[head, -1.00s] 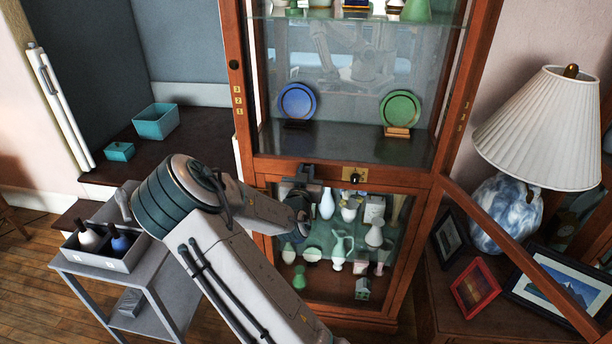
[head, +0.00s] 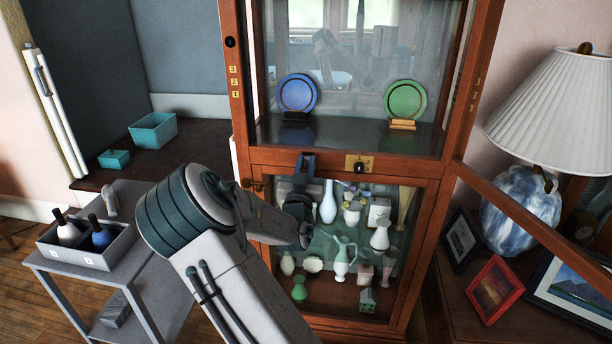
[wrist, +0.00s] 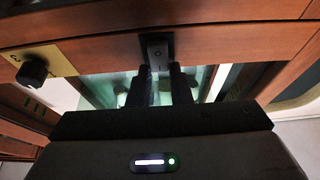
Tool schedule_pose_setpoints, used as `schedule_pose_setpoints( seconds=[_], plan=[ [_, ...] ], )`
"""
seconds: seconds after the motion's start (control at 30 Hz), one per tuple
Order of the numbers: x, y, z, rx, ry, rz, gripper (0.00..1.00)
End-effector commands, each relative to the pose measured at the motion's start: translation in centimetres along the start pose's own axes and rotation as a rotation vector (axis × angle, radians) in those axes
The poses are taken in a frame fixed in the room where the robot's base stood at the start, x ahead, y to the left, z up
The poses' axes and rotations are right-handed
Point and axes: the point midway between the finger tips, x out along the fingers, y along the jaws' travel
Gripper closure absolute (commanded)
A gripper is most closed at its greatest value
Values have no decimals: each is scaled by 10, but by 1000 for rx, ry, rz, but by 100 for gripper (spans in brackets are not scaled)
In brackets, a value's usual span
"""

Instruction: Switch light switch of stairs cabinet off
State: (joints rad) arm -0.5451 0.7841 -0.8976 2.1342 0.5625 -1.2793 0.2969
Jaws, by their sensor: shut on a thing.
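A wooden cabinet (head: 470,100) with glass panels stands ahead in the head view. In the wrist view, a small black rocker switch (wrist: 156,50) marked "O" sits under its wooden rail, right of a round black knob (wrist: 33,72) on a brass plate. The knob also shows in the head view (head: 359,168). My gripper (wrist: 161,72) has its two dark fingertips at either side of the switch's lower part, shut on it. In the head view my gripper (head: 305,166) is at the rail left of the knob, and the switch cannot be made out there.
Vases and jugs (head: 342,258) fill the lower case, and a blue plate (head: 297,95) and a green plate (head: 405,101) stand above. An open door frame (head: 520,222) extends right, before a lamp (head: 560,110) and pictures. A grey cart (head: 150,270) with a bottle tray stands left.

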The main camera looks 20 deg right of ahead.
Motion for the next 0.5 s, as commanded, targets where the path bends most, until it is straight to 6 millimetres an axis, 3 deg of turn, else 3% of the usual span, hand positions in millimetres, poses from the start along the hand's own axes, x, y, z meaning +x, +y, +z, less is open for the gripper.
schedule_pose_setpoints(
  seconds=[0.5],
  plan=[
    [-1, 0, 1, 0, 68, 0, 100]
  ],
)
